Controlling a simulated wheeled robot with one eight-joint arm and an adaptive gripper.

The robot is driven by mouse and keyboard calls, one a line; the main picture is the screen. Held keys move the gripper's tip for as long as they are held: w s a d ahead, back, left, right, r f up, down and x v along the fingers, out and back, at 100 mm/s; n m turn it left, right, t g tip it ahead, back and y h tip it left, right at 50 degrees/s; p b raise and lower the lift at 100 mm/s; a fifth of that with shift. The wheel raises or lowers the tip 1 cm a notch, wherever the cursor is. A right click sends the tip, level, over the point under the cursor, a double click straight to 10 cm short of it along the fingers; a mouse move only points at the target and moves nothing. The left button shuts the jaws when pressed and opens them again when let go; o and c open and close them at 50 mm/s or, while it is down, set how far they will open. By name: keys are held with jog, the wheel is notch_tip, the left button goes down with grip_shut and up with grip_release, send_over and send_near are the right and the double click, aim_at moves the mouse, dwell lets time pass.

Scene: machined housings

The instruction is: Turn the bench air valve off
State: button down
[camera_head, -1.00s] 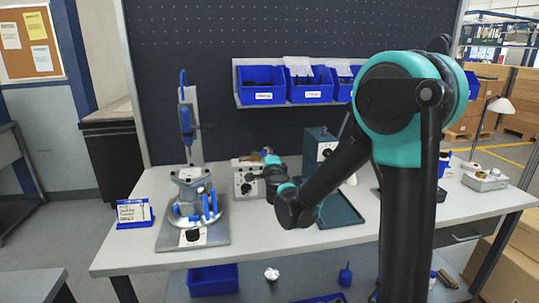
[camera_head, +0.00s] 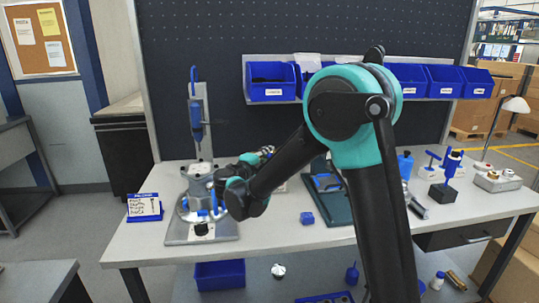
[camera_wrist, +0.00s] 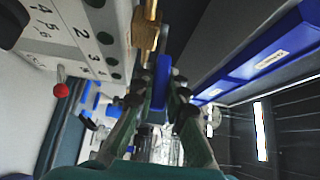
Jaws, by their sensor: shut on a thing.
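The air valve shows in the wrist view as a brass body (camera_wrist: 147,28) with a blue lever handle (camera_wrist: 162,75) below it. My gripper (camera_wrist: 161,97) has its two dark fingers on either side of the blue handle, shut on it. In the head view, the valve and fingertips are small and largely hidden behind my wrist, so the handle's angle relative to the pipe is hard to tell there.
A light panel with numbers (camera_wrist: 82,35) and a red knob (camera_wrist: 61,90) is close on the left in the wrist view. A blue drill stand (camera_head: 196,118) stands left of my wrist. A green tray (camera_head: 335,211) lies to the right. Blue bins (camera_head: 268,84) hang behind.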

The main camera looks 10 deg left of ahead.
dwell(0.4)
jog(key=c, duration=1.8)
grip_release()
jog(key=v, duration=1.2)
jog(key=shift+f, duration=0.1)
